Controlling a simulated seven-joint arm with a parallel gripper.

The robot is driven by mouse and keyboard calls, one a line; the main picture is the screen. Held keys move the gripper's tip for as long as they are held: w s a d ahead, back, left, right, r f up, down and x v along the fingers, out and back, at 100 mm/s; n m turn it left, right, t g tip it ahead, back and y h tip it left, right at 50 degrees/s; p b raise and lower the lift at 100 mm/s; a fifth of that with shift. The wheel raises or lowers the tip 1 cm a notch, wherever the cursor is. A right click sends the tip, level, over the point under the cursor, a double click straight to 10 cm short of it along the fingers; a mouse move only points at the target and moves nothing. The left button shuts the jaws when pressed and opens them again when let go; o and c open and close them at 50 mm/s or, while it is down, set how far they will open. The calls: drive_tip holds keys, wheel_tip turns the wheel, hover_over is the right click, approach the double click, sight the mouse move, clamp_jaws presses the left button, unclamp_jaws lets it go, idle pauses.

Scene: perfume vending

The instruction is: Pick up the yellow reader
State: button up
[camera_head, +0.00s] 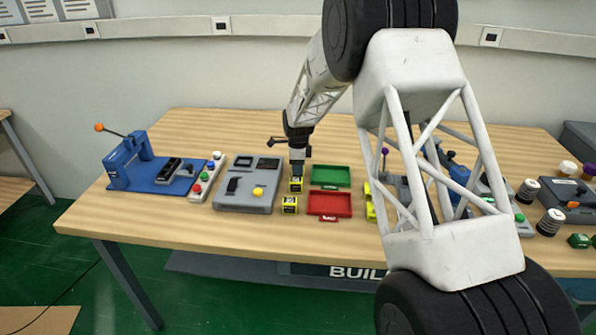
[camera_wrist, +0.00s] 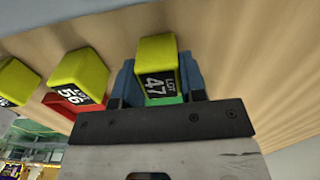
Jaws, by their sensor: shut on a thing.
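My gripper (camera_head: 297,176) is over the front middle of the table, left of the green and red trays, pointing down. It is shut on a small yellow block (camera_head: 296,186), which I take for the yellow reader. In the wrist view this block (camera_wrist: 156,52) sits between the blue fingers and has a black label with "LOT" and "47". A second yellow block (camera_head: 289,205) is just in front of it on the table. I cannot tell if the held block touches the table.
A green tray (camera_head: 330,175) and a red tray (camera_head: 329,206) lie just right of the gripper. A grey console (camera_head: 248,184) with a yellow button is to its left, then a button strip (camera_head: 207,178) and a blue press (camera_head: 130,162). More yellow blocks (camera_head: 370,208) are right of the trays.

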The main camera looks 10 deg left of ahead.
drive_tip(key=shift+r, duration=0.15)
drive_tip(key=shift+r, duration=4.85)
drive_tip(key=shift+a, duration=0.1)
drive_tip(key=a+r, duration=0.2)
drive_tip(key=a, duration=1.8)
drive_tip(key=shift+r, duration=0.2)
drive_tip(key=shift+f, duration=0.2)
drive_tip(key=shift+f, duration=3.05)
drive_tip(key=shift+f, duration=0.85)
